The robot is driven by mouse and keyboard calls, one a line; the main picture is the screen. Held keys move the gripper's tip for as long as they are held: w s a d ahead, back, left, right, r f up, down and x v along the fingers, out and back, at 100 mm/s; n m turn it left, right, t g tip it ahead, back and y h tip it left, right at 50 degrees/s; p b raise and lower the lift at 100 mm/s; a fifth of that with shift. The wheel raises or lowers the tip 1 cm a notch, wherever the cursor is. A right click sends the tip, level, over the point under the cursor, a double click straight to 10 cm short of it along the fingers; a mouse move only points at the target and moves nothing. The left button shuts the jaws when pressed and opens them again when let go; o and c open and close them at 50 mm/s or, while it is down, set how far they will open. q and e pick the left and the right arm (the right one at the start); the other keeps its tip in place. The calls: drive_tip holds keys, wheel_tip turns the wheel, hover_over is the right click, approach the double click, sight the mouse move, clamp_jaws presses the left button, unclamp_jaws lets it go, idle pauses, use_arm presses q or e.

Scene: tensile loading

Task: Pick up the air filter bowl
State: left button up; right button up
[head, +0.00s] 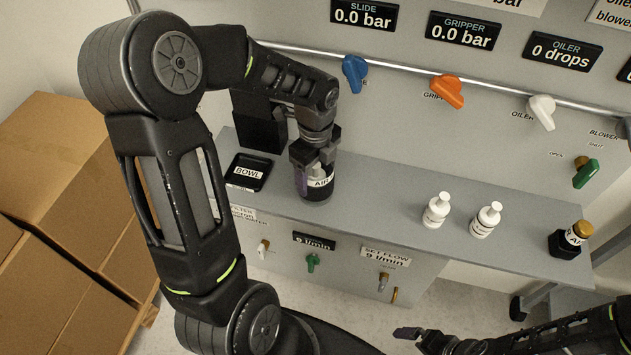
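The air filter bowl (318,188) is a dark, round cup with a white label reading "AIR". It is upright at the shelf's front edge, right of the black tray labelled "BOWL" (248,173). My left gripper (314,178) points down over it, with a finger along its left side. The gripper hides its upper part. I cannot tell whether the fingers press on it or whether it touches the shelf. My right gripper (408,334) is low at the bottom edge, away from the shelf. Its opening cannot be made out.
Two white bottles (437,209) (485,220) stand on the grey shelf (375,205). A gold-capped bottle (575,236) sits in a black holder at the right. Behind is a panel with blue (355,73), orange (447,90) and white (541,111) knobs. Cardboard boxes (65,215) are at left.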

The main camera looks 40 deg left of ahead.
use_arm(q)
drive_tip(key=c, duration=0.7)
drive_tip(key=shift+o, duration=0.2)
wheel_tip(320, 180, up, 10)
drive_tip(key=shift+r, duration=0.1)
idle(0.6)
